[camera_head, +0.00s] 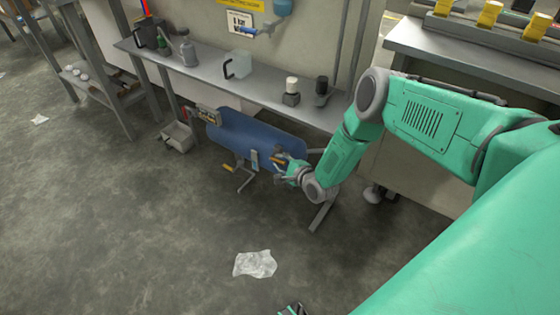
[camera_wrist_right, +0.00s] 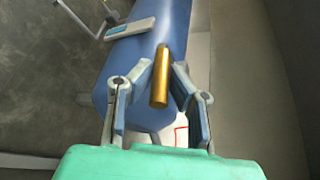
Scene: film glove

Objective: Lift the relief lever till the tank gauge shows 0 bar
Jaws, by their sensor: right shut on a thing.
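A blue tank (camera_head: 240,133) lies horizontally below the bench, and its side also fills the middle of the right wrist view (camera_wrist_right: 118,70). My right gripper (camera_head: 284,166) is at the tank's right end. In the wrist view its fingers (camera_wrist_right: 160,88) are closed around a brass-coloured lever handle (camera_wrist_right: 161,70), which I take for the relief lever. The tank gauge cannot be made out or read in either view. A small piece at the bottom edge of the head view (camera_head: 292,309) seems to be my left gripper, mostly out of frame.
A grey bench (camera_head: 210,72) above the tank holds a clear jug (camera_head: 240,64), bottles and a dark pot. An orange handle (camera_head: 229,168) projects below the tank. A metal bin (camera_head: 177,137) stands at left. Crumpled paper (camera_head: 255,264) lies on the open floor.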

